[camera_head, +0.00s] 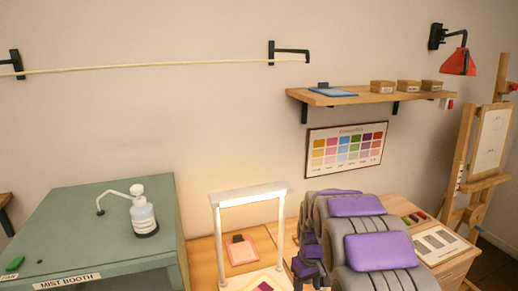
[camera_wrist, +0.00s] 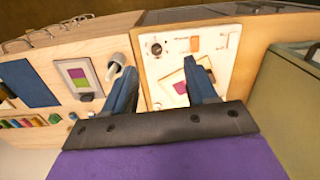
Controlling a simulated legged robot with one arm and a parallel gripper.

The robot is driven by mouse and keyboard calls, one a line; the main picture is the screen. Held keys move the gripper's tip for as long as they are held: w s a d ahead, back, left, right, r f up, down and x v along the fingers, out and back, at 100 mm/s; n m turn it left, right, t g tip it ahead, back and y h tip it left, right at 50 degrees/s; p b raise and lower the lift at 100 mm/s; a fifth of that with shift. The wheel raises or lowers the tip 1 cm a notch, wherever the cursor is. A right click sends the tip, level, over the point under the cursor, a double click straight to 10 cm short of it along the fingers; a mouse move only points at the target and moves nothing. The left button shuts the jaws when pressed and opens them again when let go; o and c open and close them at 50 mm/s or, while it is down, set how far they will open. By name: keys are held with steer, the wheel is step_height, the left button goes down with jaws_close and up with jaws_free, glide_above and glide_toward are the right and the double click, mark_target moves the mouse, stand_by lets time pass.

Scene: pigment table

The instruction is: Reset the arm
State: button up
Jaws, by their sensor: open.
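My arm, grey with purple panels, fills the lower right of the head view, and its gripper end is hidden there. In the wrist view my gripper (camera_wrist: 163,92) shows two dark blue fingers spread apart with nothing between them. Beyond the fingers is a pale panel (camera_wrist: 215,45) with a black knob and an orange patch.
A green mist booth (camera_head: 80,225) with a white spray bottle (camera_head: 143,212) stands at left. A white lamp frame (camera_head: 248,195) stands beside my arm. A wall shelf (camera_head: 370,95) holds small boxes. A wooden easel (camera_head: 482,165) is at right.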

steer(key=s+r+m+b, duration=0.1)
steer(key=s+m+b, duration=0.1)
steer(key=s, duration=1.6)
steer(key=s+r+m+g+b, duration=0.1)
steer(key=s+b, duration=0.3)
steer(key=s, duration=1.5)
steer(key=shift+a+r+m, duration=0.25)
steer(key=shift+r+m, duration=0.45)
